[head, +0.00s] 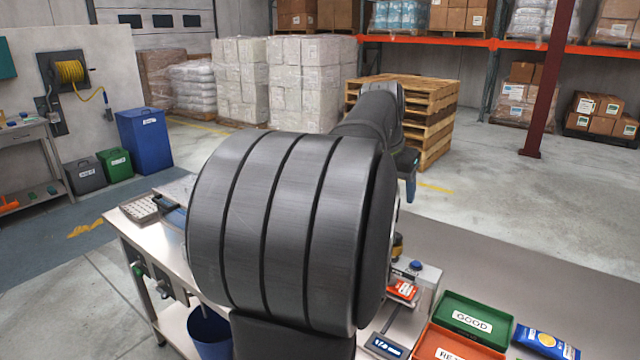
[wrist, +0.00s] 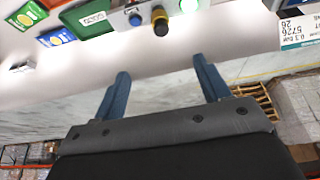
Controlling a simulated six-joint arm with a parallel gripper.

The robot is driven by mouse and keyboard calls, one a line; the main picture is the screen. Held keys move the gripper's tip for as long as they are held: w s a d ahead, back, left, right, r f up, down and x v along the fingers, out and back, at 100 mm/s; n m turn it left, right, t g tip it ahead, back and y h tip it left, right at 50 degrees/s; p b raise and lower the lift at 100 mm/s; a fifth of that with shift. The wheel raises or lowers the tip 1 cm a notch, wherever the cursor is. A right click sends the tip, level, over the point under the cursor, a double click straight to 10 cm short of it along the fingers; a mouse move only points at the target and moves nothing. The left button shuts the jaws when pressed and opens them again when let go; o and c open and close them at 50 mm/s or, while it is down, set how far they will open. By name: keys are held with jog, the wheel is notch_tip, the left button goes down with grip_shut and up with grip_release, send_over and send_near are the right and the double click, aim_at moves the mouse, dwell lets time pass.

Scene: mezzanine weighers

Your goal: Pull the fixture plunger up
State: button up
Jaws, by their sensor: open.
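The fixture (head: 426,278) is a small grey box with a blue button on the bench, partly hidden behind my arm in the head view. The plunger (wrist: 159,18) is a dark knob with a yellow end, at the top middle of the wrist view. It also shows in the head view (head: 398,246), partly covered by my arm. My gripper (wrist: 162,80) is open, with two blue fingers spread wide and nothing between them. In the wrist view the plunger lies beyond the fingertips, apart from them. In the head view a blue finger hangs well above the fixture.
A green GOOD tray (head: 475,318), a red reject tray (head: 430,345) and a blue-yellow packet (head: 545,342) sit right of the fixture. A small display (head: 384,347) stands in front. A blue bin (head: 207,328) is at the bench's front. Bench space behind the trays is clear.

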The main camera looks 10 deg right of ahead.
jog(key=shift+f, duration=0.2)
jog(key=c, duration=0.3)
jog(key=n+g+h, duration=0.3)
jog(key=n+h, duration=1.2)
jog(key=n, duration=1.2)
send_near(396, 235)
jog(key=d, duration=1)
jog(key=shift+w+d, duration=0.1)
grip_shut()
jog(key=shift+r, duration=2.2)
